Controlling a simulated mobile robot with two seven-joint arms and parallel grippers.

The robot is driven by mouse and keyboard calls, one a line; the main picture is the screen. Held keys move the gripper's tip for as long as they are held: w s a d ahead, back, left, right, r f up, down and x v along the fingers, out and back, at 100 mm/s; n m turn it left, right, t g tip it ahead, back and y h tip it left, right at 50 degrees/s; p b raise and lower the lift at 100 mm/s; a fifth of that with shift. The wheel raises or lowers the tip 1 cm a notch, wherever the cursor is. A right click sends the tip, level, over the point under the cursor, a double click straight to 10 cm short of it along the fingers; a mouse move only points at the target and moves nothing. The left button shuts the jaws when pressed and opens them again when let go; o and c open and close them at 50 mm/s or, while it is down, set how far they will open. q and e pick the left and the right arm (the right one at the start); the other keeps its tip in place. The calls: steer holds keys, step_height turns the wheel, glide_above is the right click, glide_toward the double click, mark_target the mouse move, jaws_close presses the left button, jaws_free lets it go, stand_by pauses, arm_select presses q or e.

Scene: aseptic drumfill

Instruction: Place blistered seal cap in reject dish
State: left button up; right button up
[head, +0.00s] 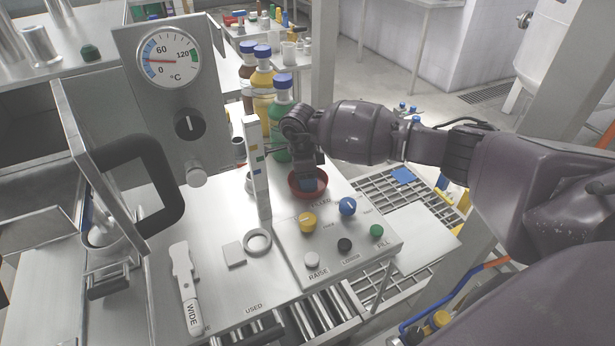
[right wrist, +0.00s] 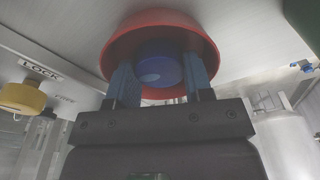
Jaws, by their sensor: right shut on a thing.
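The red reject dish (head: 321,190) stands on the steel worktop behind the control panel. My right gripper (head: 308,183) reaches down into it from above. In the right wrist view the right gripper (right wrist: 163,82) is shut on a blue seal cap (right wrist: 160,70), with one blue finger on each side of it. The cap is within the rim of the red dish (right wrist: 118,45). A pale spot shows on the cap's face. Whether the cap touches the dish floor cannot be told. My left gripper is not in view.
The control panel (head: 345,256) with several coloured knobs stands in front of the dish. Capped bottles (head: 282,118) stand just behind the gripper. A grey ring (head: 257,242) and a WIDE tool (head: 186,285) lie on the worktop.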

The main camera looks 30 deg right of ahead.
steer(key=shift+f, duration=0.15)
steer(key=o, duration=0.6)
steer(key=r, duration=0.4)
steer(key=a+r, duration=0.1)
steer(key=r, duration=0.7)
steer(key=shift+w+a+r+p, duration=0.15)
steer(key=shift+w+p, duration=0.15)
steer(key=shift+p, duration=0.1)
steer(key=shift+s, duration=0.1)
